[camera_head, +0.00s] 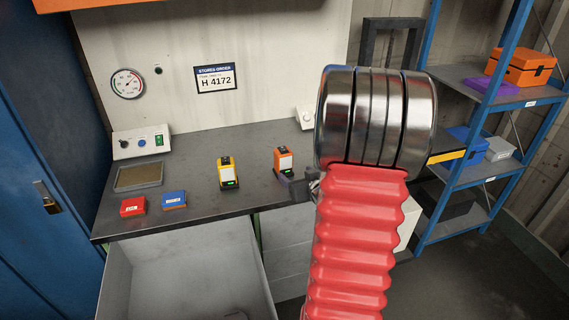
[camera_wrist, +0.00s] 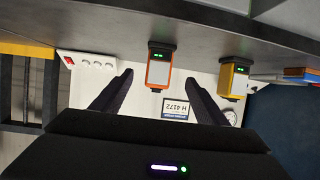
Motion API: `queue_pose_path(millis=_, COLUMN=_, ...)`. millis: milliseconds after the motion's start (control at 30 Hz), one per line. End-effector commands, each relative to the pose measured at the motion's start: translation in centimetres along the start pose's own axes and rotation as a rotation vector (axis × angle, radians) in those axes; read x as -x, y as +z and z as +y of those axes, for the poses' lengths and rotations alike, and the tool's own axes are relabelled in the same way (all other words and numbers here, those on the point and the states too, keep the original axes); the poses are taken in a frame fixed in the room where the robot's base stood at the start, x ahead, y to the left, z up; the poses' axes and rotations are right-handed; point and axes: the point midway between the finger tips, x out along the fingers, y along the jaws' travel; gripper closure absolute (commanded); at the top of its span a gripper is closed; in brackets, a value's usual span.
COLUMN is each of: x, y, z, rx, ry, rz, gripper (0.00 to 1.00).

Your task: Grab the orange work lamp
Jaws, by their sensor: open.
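The orange work lamp (camera_head: 277,157) stands upright on the dark bench, with a pale front panel and a small green light. In the wrist view, which is upside down, the orange lamp (camera_wrist: 159,70) appears between my two fingertips. My gripper (camera_wrist: 160,78) is open, with one dark finger on each side of the lamp in the picture and gaps to both. In the head view, my gripper (camera_head: 298,185) shows as a dark part close to the lamp's lower right, mostly hidden behind my red arm. I cannot tell whether the fingers reach around the lamp.
A yellow lamp (camera_head: 225,170) stands to the left of the orange one. A red box (camera_head: 133,206), a blue box (camera_head: 174,200) and a tray (camera_head: 138,178) lie further left. A switch box (camera_head: 140,143) sits at the back. Blue shelving (camera_head: 470,180) stands at the right.

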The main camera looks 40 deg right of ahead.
Motion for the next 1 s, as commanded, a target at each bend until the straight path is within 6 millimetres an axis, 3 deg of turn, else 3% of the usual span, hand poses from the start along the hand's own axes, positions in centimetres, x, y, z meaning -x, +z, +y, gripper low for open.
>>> queue_pose_path(millis=633, x=-7.5, y=0.0, z=-0.1, rx=0.001, ry=-0.001, rz=-0.001, gripper=0.33)
queue_pose_path(millis=1000, x=-8.4, y=0.0, z=0.0, rx=0.0, ry=0.001, rz=-0.001, gripper=0.33)
